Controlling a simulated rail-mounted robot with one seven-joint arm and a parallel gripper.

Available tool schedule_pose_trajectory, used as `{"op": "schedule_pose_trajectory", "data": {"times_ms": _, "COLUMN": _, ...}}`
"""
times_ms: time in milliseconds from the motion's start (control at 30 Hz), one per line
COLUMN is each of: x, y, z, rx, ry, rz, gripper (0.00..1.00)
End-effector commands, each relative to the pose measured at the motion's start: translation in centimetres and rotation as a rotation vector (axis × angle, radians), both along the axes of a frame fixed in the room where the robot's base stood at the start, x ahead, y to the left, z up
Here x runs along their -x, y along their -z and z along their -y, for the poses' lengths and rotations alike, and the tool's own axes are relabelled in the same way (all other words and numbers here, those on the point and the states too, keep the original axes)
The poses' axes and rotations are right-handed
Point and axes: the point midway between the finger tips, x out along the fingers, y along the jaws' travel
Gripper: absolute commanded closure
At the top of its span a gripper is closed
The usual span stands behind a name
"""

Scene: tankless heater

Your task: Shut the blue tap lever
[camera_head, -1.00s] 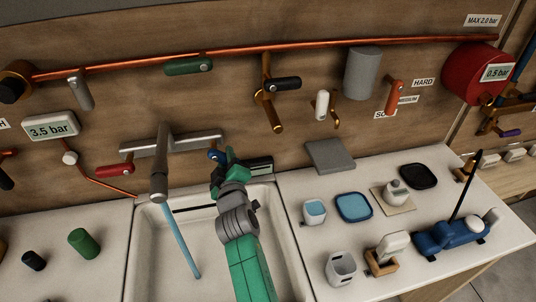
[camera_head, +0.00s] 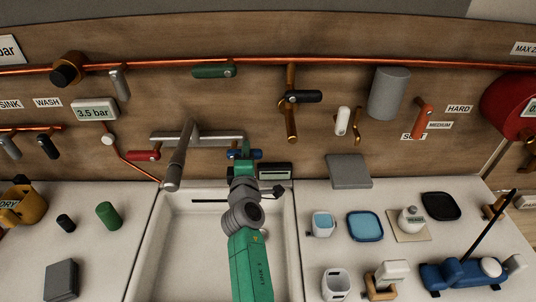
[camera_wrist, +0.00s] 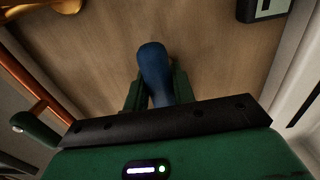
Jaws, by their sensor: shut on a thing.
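The blue tap lever (camera_head: 233,154) is at the right end of the grey wall tap (camera_head: 205,138), above the sink (camera_head: 180,245). My gripper (camera_head: 245,151) reaches up to it and hides part of it. In the wrist view the blue lever (camera_wrist: 154,68) stands between the two green fingers of my gripper (camera_wrist: 156,92), which are shut on it. The tap's spout (camera_head: 178,165) points out over the sink, and no water stream shows below it. A red lever (camera_head: 143,155) is at the tap's left end.
A small dark display (camera_head: 275,171) is on the wall just right of my gripper. A grey panel (camera_head: 349,171) leans at the back of the right counter. Cups, trays and a blue device (camera_head: 460,275) stand on that counter. The sink basin is empty.

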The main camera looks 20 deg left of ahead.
Motion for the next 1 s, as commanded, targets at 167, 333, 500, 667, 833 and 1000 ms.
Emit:
{"op": "schedule_pose_trajectory", "data": {"times_ms": 167, "x": 0.42, "y": -0.13, "z": -1.05, "rx": 0.023, "ry": -0.014, "rz": 0.01, "gripper": 1.0}}
{"op": "schedule_pose_trajectory", "data": {"times_ms": 333, "x": 0.5, "y": -0.15, "z": -1.26, "rx": 0.028, "ry": -0.017, "rz": 0.014, "gripper": 1.0}}
{"op": "schedule_pose_trajectory", "data": {"times_ms": 500, "x": 0.5, "y": -0.17, "z": -1.26, "rx": 0.029, "ry": -0.017, "rz": 0.014, "gripper": 1.0}}
{"op": "schedule_pose_trajectory", "data": {"times_ms": 667, "x": 0.5, "y": -0.18, "z": -1.26, "rx": 0.028, "ry": -0.017, "rz": 0.014, "gripper": 0.59}}
{"op": "schedule_pose_trajectory", "data": {"times_ms": 833, "x": 0.49, "y": -0.15, "z": -1.24, "rx": 0.026, "ry": -0.017, "rz": 0.013, "gripper": 0.53}}
{"op": "schedule_pose_trajectory", "data": {"times_ms": 1000, "x": 0.79, "y": -0.26, "z": -1.04, "rx": 0.026, "ry": -0.016, "rz": 0.012, "gripper": 0.53}}
